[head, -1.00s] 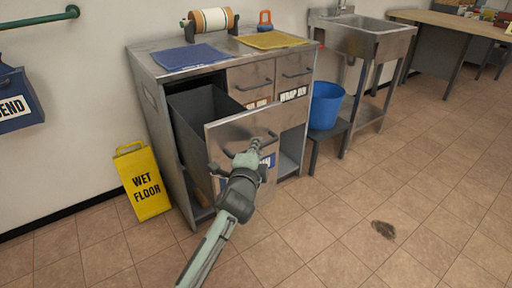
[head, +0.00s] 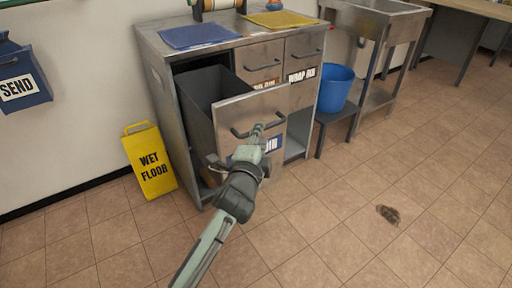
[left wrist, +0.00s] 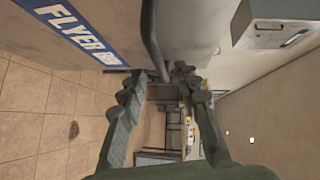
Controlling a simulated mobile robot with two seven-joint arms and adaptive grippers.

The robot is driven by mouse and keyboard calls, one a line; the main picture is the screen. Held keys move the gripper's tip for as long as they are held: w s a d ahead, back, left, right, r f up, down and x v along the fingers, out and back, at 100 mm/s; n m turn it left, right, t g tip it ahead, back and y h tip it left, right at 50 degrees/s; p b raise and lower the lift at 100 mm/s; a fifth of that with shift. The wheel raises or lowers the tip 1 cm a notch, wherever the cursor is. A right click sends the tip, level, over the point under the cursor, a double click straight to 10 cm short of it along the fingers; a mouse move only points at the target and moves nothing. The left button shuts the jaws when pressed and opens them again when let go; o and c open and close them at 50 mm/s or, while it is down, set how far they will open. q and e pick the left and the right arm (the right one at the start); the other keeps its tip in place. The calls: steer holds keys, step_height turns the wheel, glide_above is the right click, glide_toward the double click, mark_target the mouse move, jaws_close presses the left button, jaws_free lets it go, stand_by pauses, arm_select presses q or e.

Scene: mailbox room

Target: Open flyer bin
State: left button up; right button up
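The flyer bin (head: 204,90) is a dark, open-topped bin behind a steel front panel (head: 232,112). It is tilted or pulled out from the left of the steel cabinet (head: 171,110), with its inside showing. A blue label with FLYER (left wrist: 75,28) is on the panel in the left wrist view. My left gripper (head: 236,144) is in front of the panel at its dark bar handle (head: 242,133). Its fingers are spread apart, and the handle (left wrist: 152,40) reaches between the fingertips (left wrist: 158,78) in the left wrist view. My right gripper is not in view.
A yellow wet-floor sign (head: 151,162) stands left of the cabinet. Two closed drawers (head: 261,60) are beside the bin. A blue bucket (head: 335,88) sits on a low stand to the right. The tiled floor in front is clear apart from a dark stain (head: 388,214).

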arm_select(q)
steer(key=v, duration=0.6)
steer(key=shift+s, duration=0.4)
steer(key=shift+a, duration=0.1)
